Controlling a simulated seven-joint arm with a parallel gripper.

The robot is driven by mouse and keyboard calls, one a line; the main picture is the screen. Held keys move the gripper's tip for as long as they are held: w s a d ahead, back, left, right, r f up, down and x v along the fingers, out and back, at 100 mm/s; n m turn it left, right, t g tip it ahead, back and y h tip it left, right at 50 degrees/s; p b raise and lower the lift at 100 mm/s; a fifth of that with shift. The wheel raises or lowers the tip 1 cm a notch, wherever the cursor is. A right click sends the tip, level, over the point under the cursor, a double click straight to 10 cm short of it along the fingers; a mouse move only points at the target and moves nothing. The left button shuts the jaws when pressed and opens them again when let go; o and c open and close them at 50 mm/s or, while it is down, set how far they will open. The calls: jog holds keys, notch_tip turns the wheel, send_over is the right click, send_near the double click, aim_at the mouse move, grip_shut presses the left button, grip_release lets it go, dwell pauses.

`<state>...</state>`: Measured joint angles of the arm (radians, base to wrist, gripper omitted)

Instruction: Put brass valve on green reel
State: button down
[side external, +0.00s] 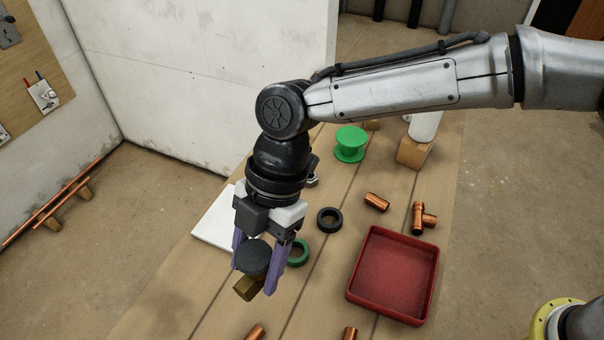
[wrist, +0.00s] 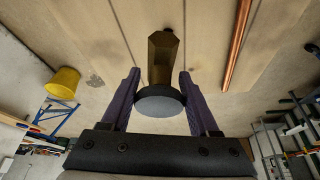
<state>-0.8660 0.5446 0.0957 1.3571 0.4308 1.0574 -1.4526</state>
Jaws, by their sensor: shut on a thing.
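The brass valve (side external: 247,289) has a faceted brass body and a dark round cap. My gripper (side external: 255,274), with purple fingers, is shut on the valve at its dark cap, above the near left part of the table. In the wrist view the valve (wrist: 162,58) sits between the two fingers (wrist: 160,80), its brass body pointing away from the palm. The green reel (side external: 350,145) stands upright farther back on the table, to the right of and behind my gripper. Its top looks empty. The reel is not in the wrist view.
A red tray (side external: 420,246) lies to the right. A black ring (side external: 329,219), a green ring (side external: 298,253) and copper fittings (side external: 376,202) lie between gripper, reel and tray. A wooden block (side external: 412,154) with a white cylinder stands right of the reel. A white panel (side external: 213,222) lies left.

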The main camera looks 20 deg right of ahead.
jog(key=shift+w+f+m, duration=0.1)
jog(key=shift+w+m, duration=0.05)
jog(key=shift+m, duration=0.35)
jog(key=shift+w+d+f+m+t, duration=0.15)
jog(key=shift+d+m+t, duration=0.15)
jog(key=shift+m, duration=0.2)
jog(key=w+d+r+m+t, duration=0.2)
jog(key=w+d+m, duration=0.3)
jog(key=d, duration=0.6)
jog(key=w+d+r+m+t, duration=0.15)
jog(key=w+d+m, duration=0.35)
jog(key=d, duration=0.7)
jog(key=w+d+r+m+t, duration=0.1)
jog(key=w+d+r+m, duration=0.2)
jog(key=w+d, duration=0.6)
send_near(342, 133)
jog(key=shift+a+r+h, duration=0.15)
jog(key=shift+a+h, duration=0.15)
jog(key=shift+a, duration=0.35)
jog(key=shift+w+f, duration=0.45)
jog(key=shift+f, duration=1.5)
